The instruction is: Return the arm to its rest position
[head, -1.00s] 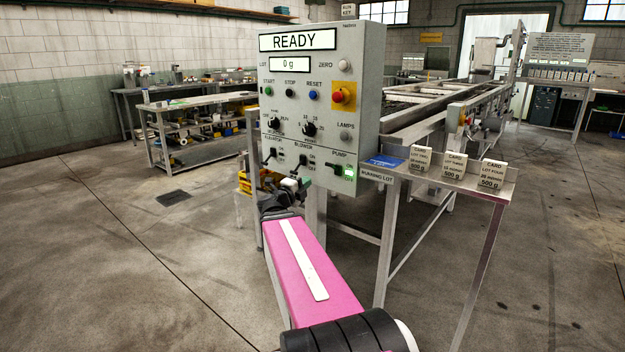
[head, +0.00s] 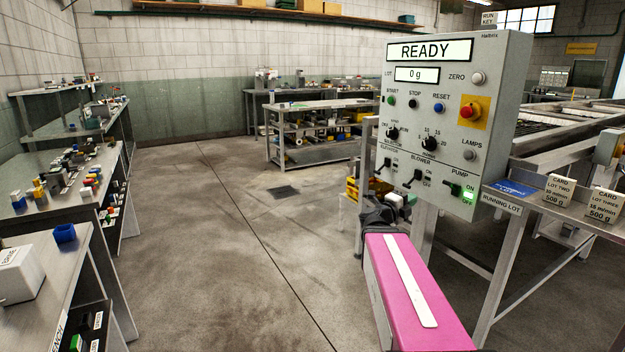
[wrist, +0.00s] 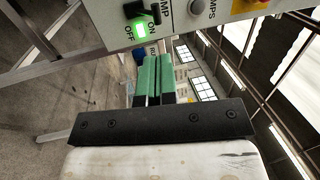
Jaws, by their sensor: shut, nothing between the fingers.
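My arm, with a pink link, reaches from the lower right of the head view toward the lower part of the grey control panel (head: 455,110). In the head view my gripper is mostly hidden behind my dark wrist. In the wrist view my gripper (wrist: 153,62) shows two green fingers side by side, shut with nothing between them. The panel (wrist: 215,8) lies beyond the fingertips, with the lit green PUMP switch (wrist: 140,28) just above and left of them. I cannot tell the exact gap between fingers and panel. The panel's display reads READY and 0 g.
A steel shelf (head: 520,210) with lot cards stands right of the panel, close to my arm. Workbenches (head: 85,240) with small parts line the left. Another bench (head: 320,104) stands at the back. The floor (head: 210,270) between them is clear.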

